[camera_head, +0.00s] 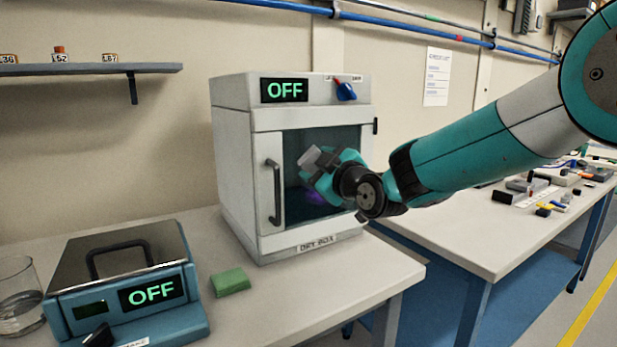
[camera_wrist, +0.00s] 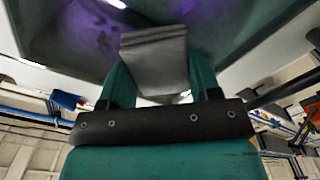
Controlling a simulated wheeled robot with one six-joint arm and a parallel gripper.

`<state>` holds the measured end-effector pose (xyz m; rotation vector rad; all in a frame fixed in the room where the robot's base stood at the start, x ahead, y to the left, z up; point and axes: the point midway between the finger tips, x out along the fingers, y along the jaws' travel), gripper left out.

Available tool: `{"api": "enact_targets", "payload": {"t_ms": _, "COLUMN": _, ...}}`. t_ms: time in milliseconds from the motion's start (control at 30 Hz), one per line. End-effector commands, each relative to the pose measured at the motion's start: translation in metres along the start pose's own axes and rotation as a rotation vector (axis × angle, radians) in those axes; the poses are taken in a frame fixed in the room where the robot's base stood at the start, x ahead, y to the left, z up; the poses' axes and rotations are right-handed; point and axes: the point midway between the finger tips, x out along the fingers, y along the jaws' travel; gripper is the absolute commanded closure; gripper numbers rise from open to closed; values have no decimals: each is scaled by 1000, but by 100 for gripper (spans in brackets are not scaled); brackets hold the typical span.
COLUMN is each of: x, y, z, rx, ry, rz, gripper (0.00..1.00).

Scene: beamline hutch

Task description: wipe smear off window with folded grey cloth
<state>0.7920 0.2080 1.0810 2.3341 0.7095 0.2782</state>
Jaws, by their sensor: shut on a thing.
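My gripper (camera_head: 322,172) is in front of the window of the white dry box, shut on the folded grey cloth (camera_head: 310,158). In the wrist view the grey cloth (camera_wrist: 155,60) sits between the two teal fingers, with its far edge at or close to the dark window (camera_wrist: 245,35). I cannot tell whether it touches the glass. The window (camera_head: 293,150) shows dark in the dry box door in the head view. A purple smear (camera_wrist: 85,22) lies on it, left of the cloth; purple also shows below my gripper (camera_head: 315,197). My gripper hides part of the window.
The dry box (camera_head: 236,170) stands on the bench with a handle (camera_head: 273,190) left of its window and an OFF display. A green folded pad (camera_head: 230,282), a blue device (camera_head: 130,285) and a glass (camera_head: 20,295) are in front and left. A second bench (camera_head: 480,225) is right.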

Motion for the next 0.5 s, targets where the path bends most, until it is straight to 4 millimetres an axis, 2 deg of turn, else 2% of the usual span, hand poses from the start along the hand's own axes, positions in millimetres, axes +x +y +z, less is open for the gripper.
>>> {"api": "enact_targets", "payload": {"t_ms": 33, "x": 0, "y": 4, "z": 6, "rx": -2, "ry": -3, "rz": 6, "gripper": 65}}
{"api": "enact_targets", "payload": {"t_ms": 300, "x": -1, "y": 10, "z": 12, "rx": -1, "ry": -5, "rz": 0, "gripper": 65}}
{"api": "enact_targets", "payload": {"t_ms": 500, "x": -1, "y": 22, "z": 26, "rx": 0, "ry": -6, "rz": 0, "gripper": 65}}
